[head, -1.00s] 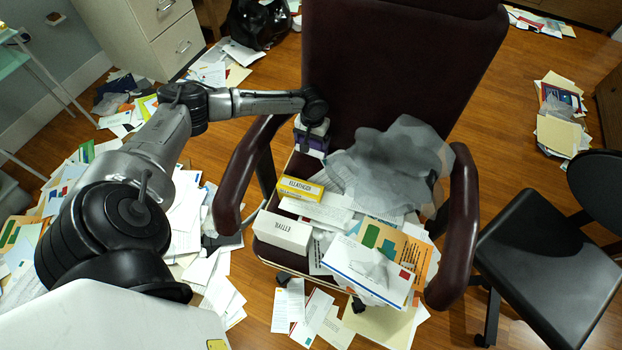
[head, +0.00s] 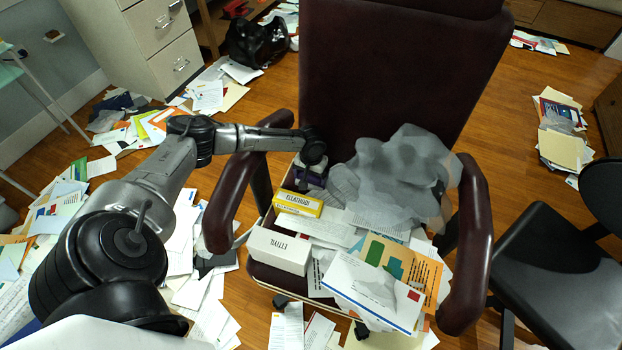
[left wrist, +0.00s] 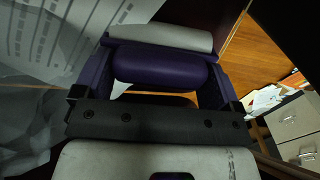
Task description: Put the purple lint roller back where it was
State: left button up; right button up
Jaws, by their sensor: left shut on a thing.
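The purple lint roller shows as a small purple patch (head: 318,168) at the back left of the chair seat in the head view, mostly hidden by my left wrist. In the left wrist view its purple body (left wrist: 160,68) fills the middle, with a whitish roll (left wrist: 160,33) beyond it. My left gripper (head: 312,175) is shut on the lint roller, low over the seat near the backrest; I cannot tell whether the roller touches the seat. The dark red office chair (head: 390,60) holds the pile. My right gripper is not in view.
A yellow box (head: 298,204) and a white box (head: 279,251) lie in front of the gripper. A grey crumpled sheet (head: 395,175) lies to its right, with papers (head: 375,290) in front. The chair's left armrest (head: 236,200) is close to my arm.

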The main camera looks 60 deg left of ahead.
pick_arm(q)
jog(key=shift+f, duration=0.5)
jog(key=shift+d+r, duration=0.1)
jog(key=o, duration=0.7)
jog(key=shift+r, duration=0.15)
notch_tip(320, 180, up, 10)
jog(key=p, duration=0.6)
jog(key=shift+r+p, duration=0.45)
jog(key=shift+r, duration=0.45)
